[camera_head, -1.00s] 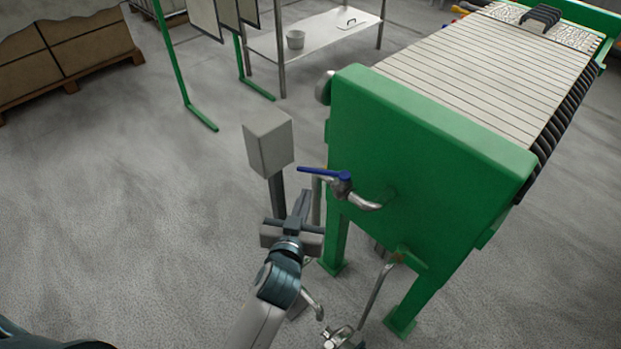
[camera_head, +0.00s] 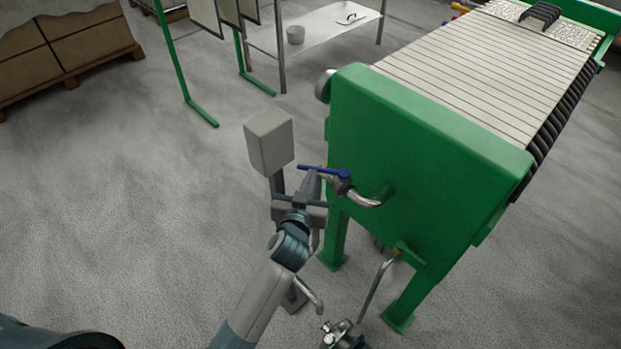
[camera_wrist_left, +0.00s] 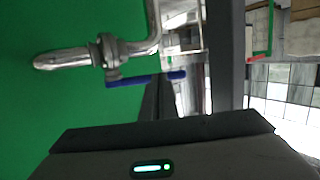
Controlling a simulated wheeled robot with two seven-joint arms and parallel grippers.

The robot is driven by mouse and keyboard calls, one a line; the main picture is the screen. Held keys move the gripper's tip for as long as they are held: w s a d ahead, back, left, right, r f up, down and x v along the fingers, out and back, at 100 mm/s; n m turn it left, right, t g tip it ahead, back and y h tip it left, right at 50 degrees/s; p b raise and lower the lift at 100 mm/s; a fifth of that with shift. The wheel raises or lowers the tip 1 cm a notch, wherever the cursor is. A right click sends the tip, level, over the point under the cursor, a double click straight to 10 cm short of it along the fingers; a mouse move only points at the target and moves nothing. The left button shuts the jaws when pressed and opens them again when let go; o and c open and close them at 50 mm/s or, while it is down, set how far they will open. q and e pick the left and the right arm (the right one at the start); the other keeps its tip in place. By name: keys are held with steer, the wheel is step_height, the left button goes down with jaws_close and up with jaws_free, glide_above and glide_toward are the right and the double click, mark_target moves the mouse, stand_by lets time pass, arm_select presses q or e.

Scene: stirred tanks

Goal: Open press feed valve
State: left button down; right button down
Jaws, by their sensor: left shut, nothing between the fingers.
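The press feed valve has a blue lever handle (camera_head: 322,171) on a steel pipe (camera_head: 365,200) that enters the green end plate of the filter press (camera_head: 425,165). The handle points left, away from the plate. My left gripper (camera_head: 311,180) is shut and empty, with its fingertips right by the handle in the head view; I cannot tell whether they touch it. In the left wrist view the blue handle (camera_wrist_left: 150,79) lies across near the dark fingers (camera_wrist_left: 155,98), with the valve body (camera_wrist_left: 110,58) to its left. My right gripper is not in view.
A grey box on a post (camera_head: 269,142) stands just left of my gripper. A pump with pipework (camera_head: 342,335) sits on the floor below.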

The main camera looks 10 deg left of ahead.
arm_select(q)
steer(key=w, duration=0.2)
steer(key=w+a, duration=0.1)
steer(key=shift+w, duration=0.35)
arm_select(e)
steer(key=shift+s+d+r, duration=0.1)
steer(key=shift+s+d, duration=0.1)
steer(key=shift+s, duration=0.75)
arm_select(q)
steer(key=shift+s, duration=0.25)
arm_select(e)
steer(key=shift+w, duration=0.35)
